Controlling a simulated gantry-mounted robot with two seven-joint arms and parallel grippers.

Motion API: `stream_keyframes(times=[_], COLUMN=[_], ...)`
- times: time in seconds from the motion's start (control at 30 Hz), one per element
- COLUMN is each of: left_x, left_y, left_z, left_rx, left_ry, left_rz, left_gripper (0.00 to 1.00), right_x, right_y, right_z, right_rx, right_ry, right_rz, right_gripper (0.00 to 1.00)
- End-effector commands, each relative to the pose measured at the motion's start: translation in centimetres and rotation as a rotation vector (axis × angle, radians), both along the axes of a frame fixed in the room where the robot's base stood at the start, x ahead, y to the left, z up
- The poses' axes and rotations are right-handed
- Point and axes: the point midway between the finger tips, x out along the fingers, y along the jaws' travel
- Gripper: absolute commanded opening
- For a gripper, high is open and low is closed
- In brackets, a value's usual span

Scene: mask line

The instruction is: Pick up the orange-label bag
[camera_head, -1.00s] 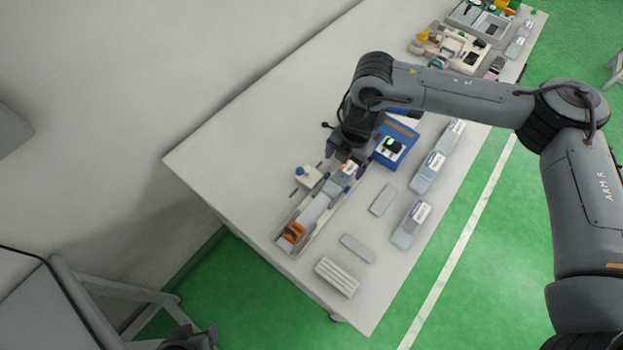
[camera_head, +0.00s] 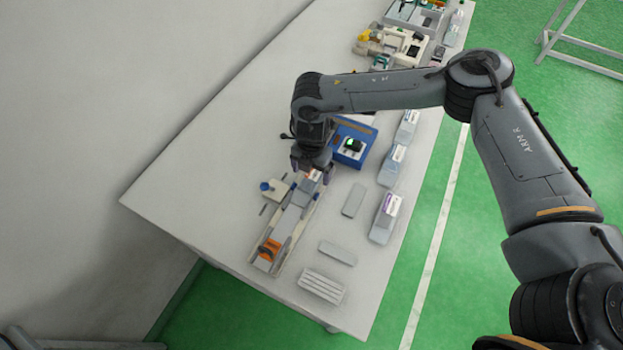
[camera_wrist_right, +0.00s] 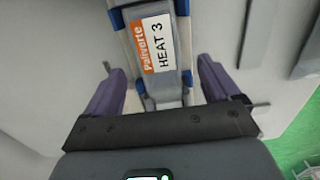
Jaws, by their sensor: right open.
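The orange-label bag (camera_wrist_right: 152,48) is a grey pouch with a white label, an orange stripe and the text "HEAT 3". It lies in the narrow track (camera_head: 292,222); in the head view the bag (camera_head: 311,182) is at the track's far end, partly hidden by my gripper. My right gripper (camera_head: 311,168) is over that end. In the right wrist view its purple fingers (camera_wrist_right: 157,72) are open, one on each side of the track, with the bag between and ahead of them. They appear apart from the bag. My left gripper is not in view.
An orange part (camera_head: 268,250) sits at the track's near end. A blue machine (camera_head: 352,142) stands right of the gripper. A small blue-capped fixture (camera_head: 274,189) stands left of the track. The table's left side is clear.

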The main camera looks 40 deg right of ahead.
Motion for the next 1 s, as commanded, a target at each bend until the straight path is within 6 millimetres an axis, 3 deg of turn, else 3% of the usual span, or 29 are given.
stream_keyframes(times=[0.2,0.53,0.9,1.0], left_x=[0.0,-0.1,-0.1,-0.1], left_y=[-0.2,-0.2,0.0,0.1], left_z=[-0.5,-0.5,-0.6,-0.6], left_rx=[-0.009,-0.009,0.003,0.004], left_ry=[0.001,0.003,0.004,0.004], left_rz=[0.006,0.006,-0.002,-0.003], left_gripper=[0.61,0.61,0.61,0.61], right_x=[0.2,0.2,0.1,0.1], right_y=[-0.2,-0.2,-0.2,-0.2], right_z=[-2.5,-3.0,-3.0,-3.0], right_rx=[0.0,0.0,0.0,0.0], right_ry=[0.001,0.0,0.0,0.0], right_rz=[0.002,0.0,0.001,0.001], right_gripper=[0.89,0.89,0.34,0.3])
